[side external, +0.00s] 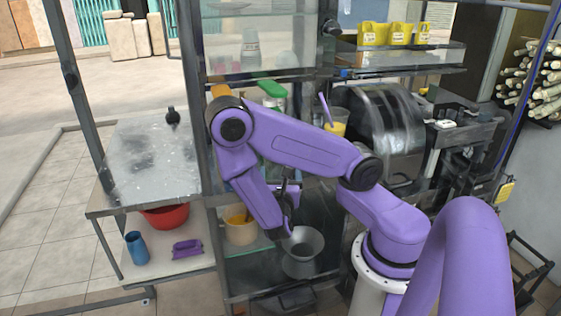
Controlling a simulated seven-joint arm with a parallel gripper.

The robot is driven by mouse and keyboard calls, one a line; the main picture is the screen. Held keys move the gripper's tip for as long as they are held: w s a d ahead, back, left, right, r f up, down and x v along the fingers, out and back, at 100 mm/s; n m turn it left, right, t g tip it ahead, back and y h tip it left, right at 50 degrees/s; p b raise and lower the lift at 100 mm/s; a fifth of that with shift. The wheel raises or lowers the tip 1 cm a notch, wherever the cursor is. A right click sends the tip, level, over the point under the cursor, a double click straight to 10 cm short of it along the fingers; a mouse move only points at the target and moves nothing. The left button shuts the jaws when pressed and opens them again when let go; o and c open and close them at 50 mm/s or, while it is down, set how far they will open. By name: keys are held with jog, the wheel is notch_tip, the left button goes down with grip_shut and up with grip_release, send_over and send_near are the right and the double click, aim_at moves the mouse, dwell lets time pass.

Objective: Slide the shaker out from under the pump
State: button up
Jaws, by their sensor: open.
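My gripper (289,194) points down in front of the stall's lower shelves, partly hidden by my purple arm. It looks empty, with its fingers apart, above a grey metal vessel with a flared rim (302,252). I cannot tell whether this vessel is the shaker. No pump can be picked out with certainty. A small black knobbed thing (172,117) stands on the metal counter at the left, with nothing visible under it. My arm hides much of the middle of the stall.
A cream pot (240,230) stands on the shelf left of the vessel. A red bowl (165,215), blue cup (137,248) and purple object (187,249) sit on the lower left shelf. The metal counter (150,160) is mostly clear. Stall posts and the press (385,125) crowd my arm.

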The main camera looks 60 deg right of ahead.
jog(key=x, duration=1.6)
jog(key=shift+w+d, duration=0.25)
jog(key=shift+d, duration=0.05)
jog(key=c, duration=1.4)
jog(key=shift+a, duration=0.15)
